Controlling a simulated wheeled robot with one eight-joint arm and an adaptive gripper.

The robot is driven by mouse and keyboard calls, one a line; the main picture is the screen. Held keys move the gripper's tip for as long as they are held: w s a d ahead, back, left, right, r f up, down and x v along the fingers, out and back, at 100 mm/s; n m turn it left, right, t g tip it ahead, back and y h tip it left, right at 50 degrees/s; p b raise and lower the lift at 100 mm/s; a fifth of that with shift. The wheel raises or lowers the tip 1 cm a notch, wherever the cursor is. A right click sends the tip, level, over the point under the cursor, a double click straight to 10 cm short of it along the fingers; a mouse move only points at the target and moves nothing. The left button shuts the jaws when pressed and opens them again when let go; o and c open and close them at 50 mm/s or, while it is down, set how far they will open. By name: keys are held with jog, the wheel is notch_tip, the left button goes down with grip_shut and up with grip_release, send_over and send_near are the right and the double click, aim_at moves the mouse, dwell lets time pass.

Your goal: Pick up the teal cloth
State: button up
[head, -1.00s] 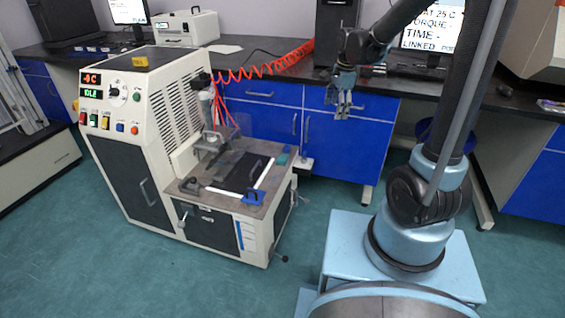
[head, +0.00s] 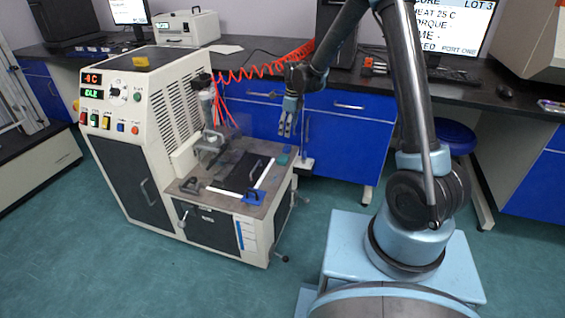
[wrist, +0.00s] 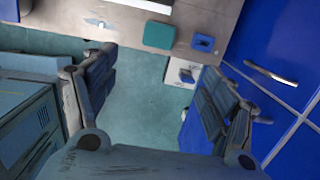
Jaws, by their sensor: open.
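The teal cloth (head: 282,159) is a small flat patch on the right back part of the machine's worktop (head: 262,203). In the wrist view the teal cloth (wrist: 160,35) lies near the top middle, close to the worktop edge. My gripper (head: 285,134) is open and empty, above and just beyond the back right edge of the worktop, apart from the cloth. In the wrist view the open fingers of my gripper (wrist: 148,98) stand wide apart with floor between them, and the cloth is ahead of them, uncovered.
A small blue item (wrist: 203,42) lies beside the cloth. A pale side bracket (wrist: 183,72) juts out below the worktop edge. A black plate with white edging and a blue piece (head: 253,197) lie on the worktop. Red coiled hose (head: 250,72) hangs behind. Blue cabinets (head: 345,130) stand at the back.

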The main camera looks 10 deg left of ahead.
aim_at(283, 158)
jog(key=f, duration=0.5)
jog(key=a+f, duration=0.1)
jog(key=f, duration=0.5)
jog(key=a+f, duration=0.1)
jog(key=f, duration=0.4)
jog(key=shift+a+f, duration=0.1)
jog(key=shift+f, duration=0.3)
jog(key=c, duration=1.1)
jog(key=shift+o, duration=0.2)
jog(key=shift+r, duration=0.1)
notch_tip(283, 158, up, 10)
